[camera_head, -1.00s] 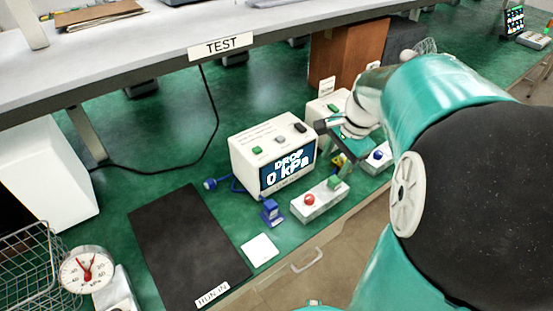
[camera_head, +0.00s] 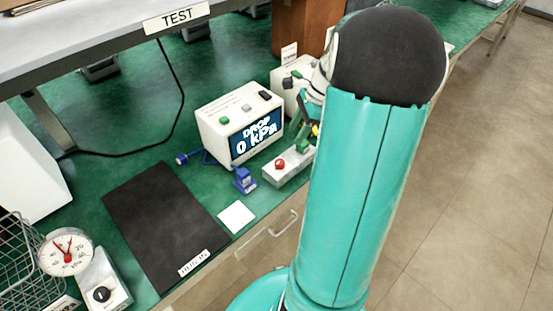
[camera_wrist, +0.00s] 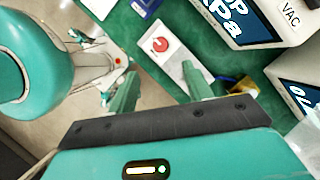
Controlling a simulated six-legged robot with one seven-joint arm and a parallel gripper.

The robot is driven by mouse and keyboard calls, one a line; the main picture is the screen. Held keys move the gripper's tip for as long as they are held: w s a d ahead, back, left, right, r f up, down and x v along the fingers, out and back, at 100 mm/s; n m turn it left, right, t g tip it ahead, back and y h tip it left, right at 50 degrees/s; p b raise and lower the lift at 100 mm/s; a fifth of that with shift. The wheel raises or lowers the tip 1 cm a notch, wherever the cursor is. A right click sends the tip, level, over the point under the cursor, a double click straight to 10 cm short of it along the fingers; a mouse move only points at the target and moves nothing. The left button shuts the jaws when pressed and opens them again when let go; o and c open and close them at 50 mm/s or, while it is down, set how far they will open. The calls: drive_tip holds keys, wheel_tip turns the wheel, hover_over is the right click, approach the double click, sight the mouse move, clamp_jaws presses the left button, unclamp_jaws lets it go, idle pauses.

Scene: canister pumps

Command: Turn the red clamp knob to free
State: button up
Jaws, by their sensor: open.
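The red clamp knob (camera_head: 280,163) sits on top of a pale grey block (camera_head: 271,180) at the bench's front edge. In the wrist view the knob (camera_wrist: 160,45) is a round red disc with a pale notch, on the pale block (camera_wrist: 178,62). My gripper (camera_wrist: 158,72) is open and empty, its two green fingers spread apart. The knob shows between and beyond the fingertips, apart from them. The right finger overlaps the near part of the block. In the head view my arm hides most of the gripper and the block's right end.
A white display box (camera_head: 240,130) reading "DROP 0 kPa" stands just behind the block. A blue fitting (camera_head: 244,180) and a white card (camera_head: 236,217) lie left of it. A black mat (camera_head: 160,220), a dial gauge (camera_head: 67,252) and a wire basket (camera_head: 20,262) are further left.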

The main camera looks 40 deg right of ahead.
sight(280, 161)
drive_tip(key=x, duration=1.3)
drive_tip(key=shift+d, duration=0.2)
drive_tip(key=c, duration=1)
